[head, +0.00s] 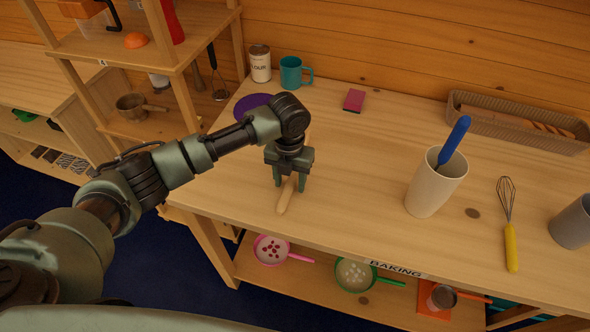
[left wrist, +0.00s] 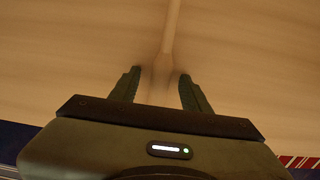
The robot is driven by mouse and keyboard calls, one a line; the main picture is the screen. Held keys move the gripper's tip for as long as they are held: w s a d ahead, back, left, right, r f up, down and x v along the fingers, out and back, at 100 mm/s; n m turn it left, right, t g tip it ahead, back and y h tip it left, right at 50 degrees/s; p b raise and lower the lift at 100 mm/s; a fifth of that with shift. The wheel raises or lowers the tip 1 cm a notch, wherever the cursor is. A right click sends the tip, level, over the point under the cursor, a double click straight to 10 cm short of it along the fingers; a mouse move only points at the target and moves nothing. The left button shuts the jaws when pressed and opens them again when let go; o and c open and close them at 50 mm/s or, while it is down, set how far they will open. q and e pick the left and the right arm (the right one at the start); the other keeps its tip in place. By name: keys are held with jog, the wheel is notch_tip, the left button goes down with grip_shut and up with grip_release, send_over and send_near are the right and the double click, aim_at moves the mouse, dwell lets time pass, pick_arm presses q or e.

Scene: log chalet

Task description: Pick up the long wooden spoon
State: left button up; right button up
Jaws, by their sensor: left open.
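The long wooden spoon (head: 285,197) lies on the wooden worktop near its front edge, partly hidden by my left gripper. My left gripper (head: 289,186) points down over it, open, with a finger on either side. In the left wrist view the spoon (left wrist: 172,35) runs from the top of the picture down to between the open fingers (left wrist: 160,75). It is pale and blurred against the similar wood there. I cannot tell whether the fingers touch it. My right gripper is not in view.
Behind are a purple plate (head: 250,104), a teal mug (head: 291,72), a flour tin (head: 260,65) and a pink sponge (head: 354,100). The worktop's middle is clear.

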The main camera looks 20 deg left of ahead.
pick_arm(q)
grip_shut()
notch_tip(320, 180, up, 20)
jog(key=b, duration=0.2)
jog(key=shift+b, duration=0.3)
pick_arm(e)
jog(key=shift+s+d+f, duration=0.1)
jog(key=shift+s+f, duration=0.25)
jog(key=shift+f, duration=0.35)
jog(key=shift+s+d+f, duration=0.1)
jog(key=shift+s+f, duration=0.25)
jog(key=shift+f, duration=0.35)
